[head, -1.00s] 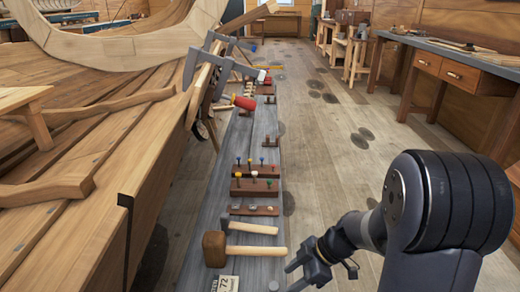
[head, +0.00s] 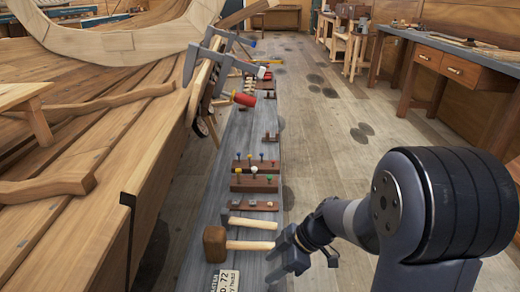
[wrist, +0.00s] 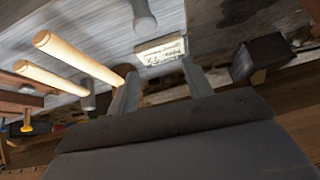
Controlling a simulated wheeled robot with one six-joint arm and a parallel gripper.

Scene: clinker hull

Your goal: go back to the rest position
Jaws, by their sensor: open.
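My gripper (head: 283,262) is at the lower middle of the head view, above the near right edge of the grey plank bench (head: 230,165). Its jaws are open, and I see nothing between them. In the wrist view the two fingers (wrist: 160,88) stand apart, with the bench surface and a white label card (wrist: 162,49) beyond them. A wooden mallet (head: 216,245) lies on the bench left of my gripper, its handle pointing toward it. A hammer (head: 247,221) lies just beyond the mallet.
Racks with coloured pegs (head: 254,183) stand farther along the bench. The wooden hull (head: 75,215) fills the left. The floor (head: 330,130) to the right is clear up to the workbench (head: 455,60).

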